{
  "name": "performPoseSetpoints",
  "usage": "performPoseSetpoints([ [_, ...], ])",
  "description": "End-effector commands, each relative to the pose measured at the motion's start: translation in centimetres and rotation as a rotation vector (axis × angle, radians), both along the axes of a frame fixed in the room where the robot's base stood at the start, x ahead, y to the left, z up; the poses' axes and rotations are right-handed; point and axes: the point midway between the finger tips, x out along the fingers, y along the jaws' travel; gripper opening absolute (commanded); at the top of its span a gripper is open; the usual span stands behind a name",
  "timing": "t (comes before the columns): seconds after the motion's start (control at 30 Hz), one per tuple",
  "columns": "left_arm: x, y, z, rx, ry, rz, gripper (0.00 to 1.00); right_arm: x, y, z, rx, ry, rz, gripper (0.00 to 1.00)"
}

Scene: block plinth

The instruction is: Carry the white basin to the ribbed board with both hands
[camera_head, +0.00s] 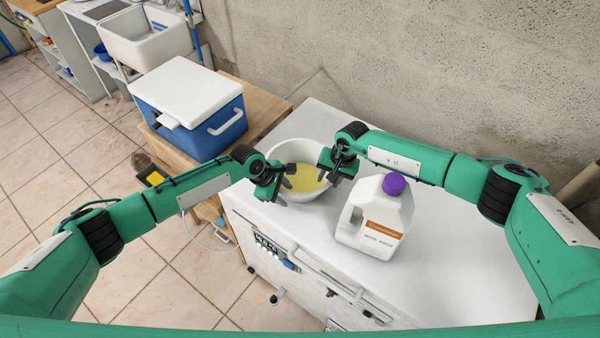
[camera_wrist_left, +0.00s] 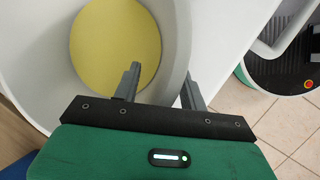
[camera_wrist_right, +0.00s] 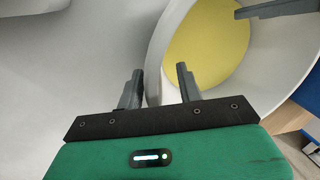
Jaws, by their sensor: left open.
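The white basin (camera_head: 288,151) stands on the white worktop, its inside yellow at the bottom. My left gripper (camera_head: 283,186) is at the basin's near left rim. In the left wrist view its fingers (camera_wrist_left: 160,86) are apart on either side of the basin wall (camera_wrist_left: 178,50). My right gripper (camera_head: 336,167) is at the basin's right rim. In the right wrist view its fingers (camera_wrist_right: 158,86) are spread, with the basin rim (camera_wrist_right: 152,75) between them. A pale board (camera_head: 103,10) lies beside the sink at the top left; its ribs are too small to make out.
A white jug (camera_head: 375,222) with a purple cap stands close right of the basin. A blue cooler (camera_head: 205,128) with a white lid sits on a wooden surface to the left. A white sink (camera_head: 148,38) is behind it. The worktop's right part (camera_head: 460,245) is clear.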

Motion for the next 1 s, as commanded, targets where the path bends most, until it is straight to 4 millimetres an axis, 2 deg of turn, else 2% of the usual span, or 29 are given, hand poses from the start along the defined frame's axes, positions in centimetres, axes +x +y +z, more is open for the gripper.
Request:
performPoseSetpoints([
  [0.23,0.0,0.0,0.0,-0.001,0.000,0.000,0.41,0.0,0.0,0.0,0.000,0.000,0.000,0.35],
  [0.4,0.0,0.0,0.0,0.000,0.000,0.000,0.07,0.0,0.0,0.0,0.000,0.000,0.000,0.01],
  [0.43,0.0,0.0,0.0,0.000,0.000,0.000,0.01,0.0,0.0,0.0,0.000,0.000,0.000,0.00],
  [0.77,0.0,0.0,0.1,0.000,0.000,0.001,0.00,0.0,0.0,0.1,0.001,0.000,-0.001,0.00],
  [1.0,0.0,0.0,1.0,-0.001,0.000,0.002,0.00,0.1,0.0,1.1,0.001,-0.001,-0.001,0.00],
])
